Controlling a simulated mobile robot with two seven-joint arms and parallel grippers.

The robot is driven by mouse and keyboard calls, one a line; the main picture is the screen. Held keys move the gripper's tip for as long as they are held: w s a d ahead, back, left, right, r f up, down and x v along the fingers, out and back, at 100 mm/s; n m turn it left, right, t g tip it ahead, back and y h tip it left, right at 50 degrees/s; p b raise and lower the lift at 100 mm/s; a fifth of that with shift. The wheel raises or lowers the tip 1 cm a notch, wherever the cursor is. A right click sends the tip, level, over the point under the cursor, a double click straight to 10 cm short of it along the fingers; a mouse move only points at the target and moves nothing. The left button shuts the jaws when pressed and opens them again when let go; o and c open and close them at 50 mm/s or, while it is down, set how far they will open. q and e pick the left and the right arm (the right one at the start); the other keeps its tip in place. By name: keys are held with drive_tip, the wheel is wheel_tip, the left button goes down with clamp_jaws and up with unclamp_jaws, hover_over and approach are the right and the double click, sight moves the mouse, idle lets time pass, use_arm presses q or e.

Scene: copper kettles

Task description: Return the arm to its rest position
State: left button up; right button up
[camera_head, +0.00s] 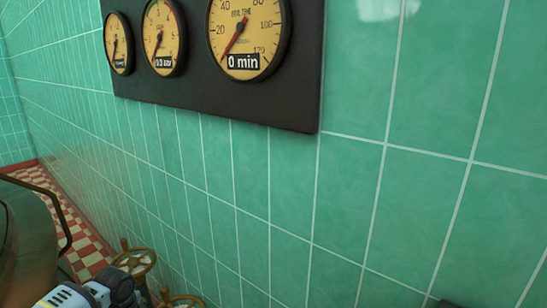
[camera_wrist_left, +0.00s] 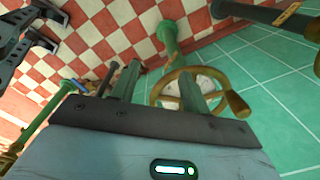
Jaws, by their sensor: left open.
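My left gripper (camera_wrist_left: 158,80) shows in the left wrist view with its two fingers apart and nothing between them. Behind the fingers is a brass valve wheel (camera_wrist_left: 213,72) with a knob handle on a green pipe (camera_wrist_left: 168,38). I cannot tell whether the fingers touch the wheel. In the head view, part of my left arm shows at the bottom left edge, near brass valve wheels (camera_head: 138,258). The left gripper's fingers cannot be made out there. My right gripper is not clearly seen in either view.
A copper kettle (camera_head: 28,245) stands at the left edge. A dark panel (camera_head: 300,110) with several gauges is on the green tiled wall (camera_head: 350,210). A red and white checkered floor (camera_wrist_left: 110,30) lies below. A dark bar (camera_wrist_left: 262,14) crosses the wrist view's top right.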

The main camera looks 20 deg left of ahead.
use_arm(q)
drive_tip(key=s+d+f+n+t+h+p, duration=0.1)
drive_tip(key=s+d+f+n+t+p, duration=0.1)
drive_tip(key=s+d+f, duration=0.6)
drive_tip(key=s+d+f+n+t+h+p, duration=0.15)
drive_tip(key=s+d, duration=0.25)
drive_tip(key=d, duration=0.8)
drive_tip(key=s+d+r+n+t+p, duration=0.1)
drive_tip(key=s+d+r+n+t, duration=0.1)
drive_tip(key=s, duration=0.6)
drive_tip(key=s+d+r+n+t+p, duration=0.2)
drive_tip(key=s+d+r+n+t, duration=0.1)
drive_tip(key=s+d+r, duration=0.4)
drive_tip(key=shift+s+d+n+y, duration=0.35)
drive_tip(key=shift+s+d+n, duration=0.35)
drive_tip(key=shift+d+n, duration=0.15)
use_arm(e)
drive_tip(key=w+r+t, duration=0.1)
drive_tip(key=w+r, duration=0.4)
drive_tip(key=r, duration=0.3)
drive_tip(key=shift+w+d+r+t, duration=0.2)
drive_tip(key=shift+d+r+t, duration=0.1)
drive_tip(key=shift+d+t, duration=0.1)
use_arm(q)
drive_tip(key=shift+c, duration=1.1)
drive_tip(key=shift+s+a, duration=0.1)
drive_tip(key=shift+a, duration=0.05)
use_arm(e)
drive_tip(key=shift+w+a, duration=0.1)
drive_tip(key=shift+a, duration=0.1)
